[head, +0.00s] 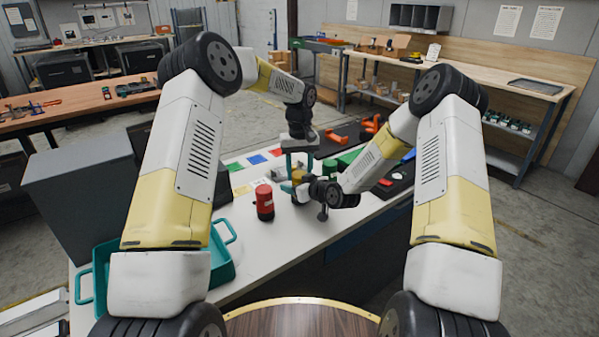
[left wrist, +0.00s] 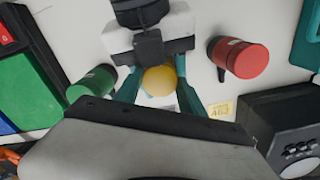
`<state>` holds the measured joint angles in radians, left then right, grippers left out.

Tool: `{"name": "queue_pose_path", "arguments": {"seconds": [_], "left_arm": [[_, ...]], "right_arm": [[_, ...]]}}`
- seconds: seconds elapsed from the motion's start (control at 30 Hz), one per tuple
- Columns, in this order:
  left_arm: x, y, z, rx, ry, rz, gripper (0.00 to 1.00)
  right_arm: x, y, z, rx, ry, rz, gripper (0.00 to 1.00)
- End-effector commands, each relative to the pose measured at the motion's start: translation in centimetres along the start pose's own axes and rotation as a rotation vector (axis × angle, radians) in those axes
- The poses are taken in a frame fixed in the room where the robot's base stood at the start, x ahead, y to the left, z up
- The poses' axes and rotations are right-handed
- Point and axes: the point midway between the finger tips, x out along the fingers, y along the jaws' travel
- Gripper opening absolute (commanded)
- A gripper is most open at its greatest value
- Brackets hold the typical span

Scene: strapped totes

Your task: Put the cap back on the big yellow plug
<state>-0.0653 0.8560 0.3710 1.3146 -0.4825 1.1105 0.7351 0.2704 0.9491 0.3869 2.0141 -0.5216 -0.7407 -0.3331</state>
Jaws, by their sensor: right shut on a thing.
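The yellow plug (head: 297,177) is mostly hidden behind the grippers. The left wrist view shows its round yellow top (left wrist: 160,81). My right gripper (head: 304,187) reaches in low from the right and is shut on the yellow plug; it also shows at the top of the left wrist view (left wrist: 151,58). My left gripper (head: 298,168) points down over the plug, its teal fingers apart on either side of it; they also show in the left wrist view (left wrist: 160,84). I cannot make out a separate cap.
A red plug (head: 264,203) stands left of the grippers, and a green one (left wrist: 92,86) stands on their other side. A teal tote (head: 219,270) is at the table's left. Coloured squares and a dark tray with orange parts lie farther back.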

Motion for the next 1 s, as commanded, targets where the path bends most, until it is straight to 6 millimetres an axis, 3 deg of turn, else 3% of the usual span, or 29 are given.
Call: {"name": "queue_pose_path", "arguments": {"seconds": [0.03,0.1,0.47,0.8,1.0], "left_arm": [[0.0,0.0,0.0,0.0,0.001,0.001,0.58],[0.0,0.0,0.0,-0.001,0.001,0.0,0.68],[-0.3,0.0,0.0,-0.002,0.001,0.0,0.68],[-4.3,0.0,-0.1,-0.002,0.003,0.0,0.68],[-4.5,0.0,0.0,-0.002,0.001,0.0,0.68]], "right_arm": [[0.0,0.0,0.0,0.0,0.0,-0.001,0.0],[0.0,0.0,0.0,0.0,0.0,-0.001,0.0],[0.0,0.0,0.0,0.0,0.0,-0.001,0.0],[0.0,0.0,0.0,0.0,0.0,0.0,0.0],[0.0,0.0,0.0,0.0,0.0,0.0,0.0]]}}
